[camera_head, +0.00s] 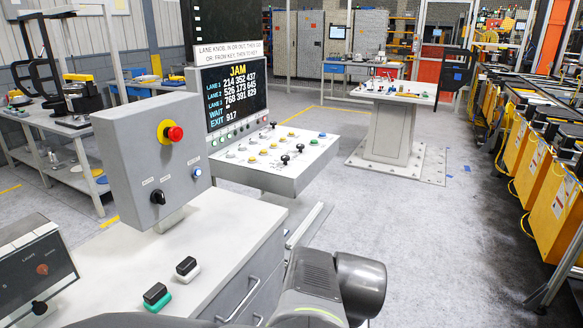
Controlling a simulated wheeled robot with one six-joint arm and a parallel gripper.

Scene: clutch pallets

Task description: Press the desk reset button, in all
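No readable label shows which button is the reset. A grey box (150,160) in front has a red mushroom button (174,133), a blue button (197,172) and a black selector knob (157,197). My arm's links show at the bottom; my gripper is out of view.
A white-topped cabinet (225,225) carries two small black-topped blocks, one on a white base (187,268), one on green (156,296). A dark panel box (35,272) stands at left. Yellow machines (550,180) line the right. The floor between (430,240) is clear.

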